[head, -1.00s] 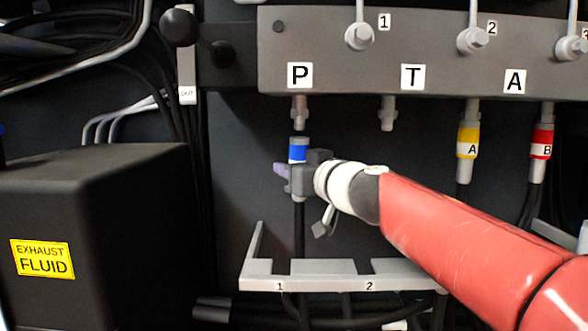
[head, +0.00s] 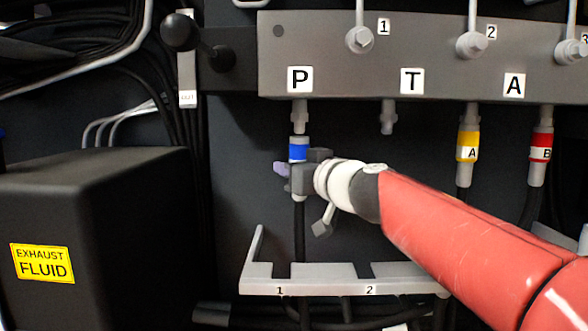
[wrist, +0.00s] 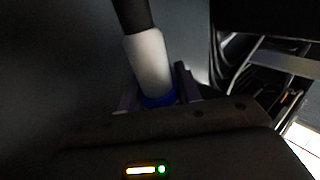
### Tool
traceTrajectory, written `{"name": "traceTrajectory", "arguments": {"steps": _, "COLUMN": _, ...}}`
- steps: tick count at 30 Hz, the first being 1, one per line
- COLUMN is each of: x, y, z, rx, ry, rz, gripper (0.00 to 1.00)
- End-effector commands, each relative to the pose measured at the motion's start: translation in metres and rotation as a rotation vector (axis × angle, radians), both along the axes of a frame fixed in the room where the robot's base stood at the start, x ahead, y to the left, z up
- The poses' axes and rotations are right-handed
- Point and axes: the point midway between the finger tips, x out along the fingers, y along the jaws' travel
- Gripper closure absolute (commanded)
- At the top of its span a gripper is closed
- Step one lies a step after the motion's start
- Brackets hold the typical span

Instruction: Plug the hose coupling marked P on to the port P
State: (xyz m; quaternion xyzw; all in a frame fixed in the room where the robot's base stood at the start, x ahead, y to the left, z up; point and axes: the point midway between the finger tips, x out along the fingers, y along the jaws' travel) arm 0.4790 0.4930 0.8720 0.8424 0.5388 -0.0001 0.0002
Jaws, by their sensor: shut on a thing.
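The hose coupling (head: 299,153) is a light grey sleeve with a blue band, upright on a black hose. No letter P is readable on it. Port P (head: 299,115) is a grey stub under the manifold plate marked P. The coupling's top is directly below the port's tip, very close; I cannot tell whether they touch. My gripper (head: 293,178) is shut on the coupling below the blue band, reaching in from the right. In the wrist view, the coupling (wrist: 150,62) shows between the fingers (wrist: 157,95), with the blue band partly hidden by the gripper.
Port T (head: 388,118) is bare, to the right. The yellow-banded coupling A (head: 467,146) and red-banded coupling B (head: 540,147) are on their ports further right. A grey holder rack (head: 330,285) numbered 1 and 2 is below. A black exhaust fluid box (head: 100,205) stands at the left.

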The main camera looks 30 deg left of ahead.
Motion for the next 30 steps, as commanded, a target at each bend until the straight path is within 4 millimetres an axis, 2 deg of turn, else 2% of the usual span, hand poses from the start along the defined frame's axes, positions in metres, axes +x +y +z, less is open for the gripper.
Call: {"name": "traceTrajectory", "arguments": {"steps": 30, "x": 0.000, "y": 0.000, "z": 0.024, "rx": 0.002, "ry": -0.001, "rz": 0.000, "gripper": 1.00}}
